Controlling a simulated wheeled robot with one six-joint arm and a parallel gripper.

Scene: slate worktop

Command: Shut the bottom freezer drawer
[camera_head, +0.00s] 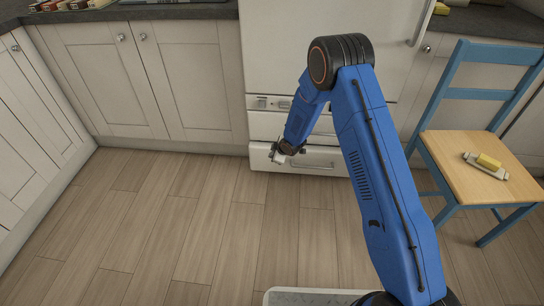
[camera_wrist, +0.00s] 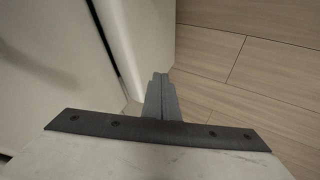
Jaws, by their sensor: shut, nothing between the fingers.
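The bottom freezer drawer (camera_head: 325,168) is the lowest white front of the white fridge (camera_head: 275,50), with a pale bar handle. My gripper (camera_head: 277,158) is at the left part of this front, low above the floor. Its fingers are shut with nothing between them. In the wrist view the shut fingertips (camera_wrist: 160,76) are at the lower end of a white rounded piece, probably the drawer front (camera_wrist: 150,35). A narrow dark gap runs along its left side. I cannot tell whether the fingers touch it. My arm hides part of the fridge front.
White cabinets (camera_head: 150,85) line the left. The wood floor (camera_head: 200,220) is clear at the left and in front of the drawer.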

